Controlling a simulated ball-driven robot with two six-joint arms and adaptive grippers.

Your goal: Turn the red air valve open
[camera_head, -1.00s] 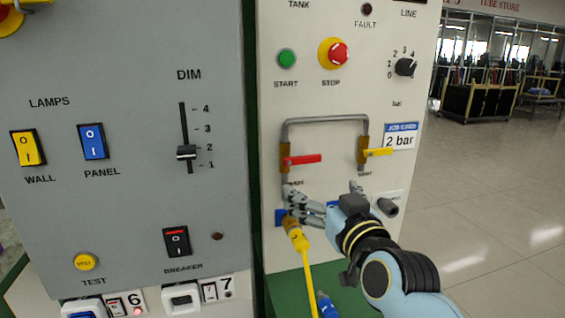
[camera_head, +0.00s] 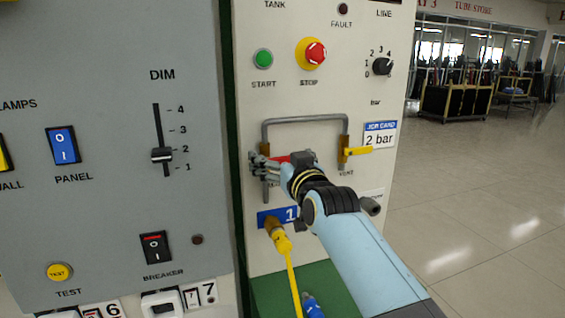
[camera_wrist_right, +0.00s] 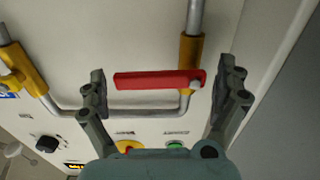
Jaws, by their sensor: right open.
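The red air valve has a red lever (camera_wrist_right: 150,80) on a brass-coloured body (camera_wrist_right: 190,55) on the left leg of a grey pipe loop. The lever lies crosswise to that pipe. In the head view only a short piece of the red lever (camera_head: 279,159) shows, as my right gripper (camera_head: 264,163) and wrist cover most of the valve. In the right wrist view my right gripper (camera_wrist_right: 165,73) is open, one finger beyond each end of the lever. I see gaps between fingers and lever; the depth between them is unclear. My left gripper is out of view.
A yellow-levered valve (camera_head: 355,151) sits on the loop's right leg. Below the red valve, a yellow hose (camera_head: 281,243) is on a fitting beside a blue label (camera_head: 268,219). Above are the green start button (camera_head: 263,59) and red stop button (camera_head: 315,54). Open floor lies right.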

